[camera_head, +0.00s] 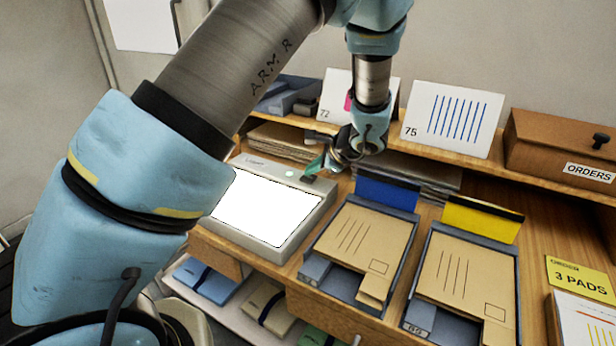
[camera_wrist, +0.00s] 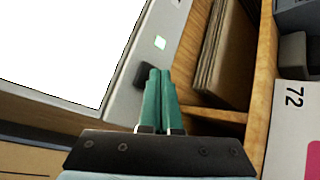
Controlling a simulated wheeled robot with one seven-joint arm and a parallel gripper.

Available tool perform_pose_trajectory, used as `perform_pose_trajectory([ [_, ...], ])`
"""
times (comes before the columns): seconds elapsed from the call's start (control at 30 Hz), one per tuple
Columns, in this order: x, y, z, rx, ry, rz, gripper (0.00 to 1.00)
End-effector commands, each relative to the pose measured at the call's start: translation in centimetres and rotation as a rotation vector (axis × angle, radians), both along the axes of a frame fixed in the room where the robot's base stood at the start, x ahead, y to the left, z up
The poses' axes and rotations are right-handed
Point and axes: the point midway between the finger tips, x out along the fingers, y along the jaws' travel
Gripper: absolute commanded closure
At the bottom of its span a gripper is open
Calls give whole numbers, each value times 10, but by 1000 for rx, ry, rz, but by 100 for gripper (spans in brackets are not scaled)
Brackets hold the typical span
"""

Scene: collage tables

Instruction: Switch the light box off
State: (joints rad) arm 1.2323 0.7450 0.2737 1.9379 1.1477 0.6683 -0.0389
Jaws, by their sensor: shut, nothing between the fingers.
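The light box (camera_head: 325,210) stands on the table left of centre, and its white panel (camera_head: 258,208) glows brightly.
A tray with a blue flap (camera_head: 388,192) stands just right of the light box, and one with a yellow flap (camera_head: 483,219) beyond it. Behind are a shelf with cards 72 and 75 (camera_head: 453,118) and an orders box (camera_head: 560,150). Cardboard sheets (camera_wrist: 222,55) lie close to the fingers.

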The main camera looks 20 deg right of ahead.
Motion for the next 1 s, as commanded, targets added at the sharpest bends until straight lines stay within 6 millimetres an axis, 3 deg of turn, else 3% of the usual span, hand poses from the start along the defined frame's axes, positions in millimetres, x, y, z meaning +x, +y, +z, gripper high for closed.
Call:
perform_pose_trajectory([
  [0.43,0,0,-4,0,0,0,100],
  [1.0,0,0,10,0,0,0,100],
])
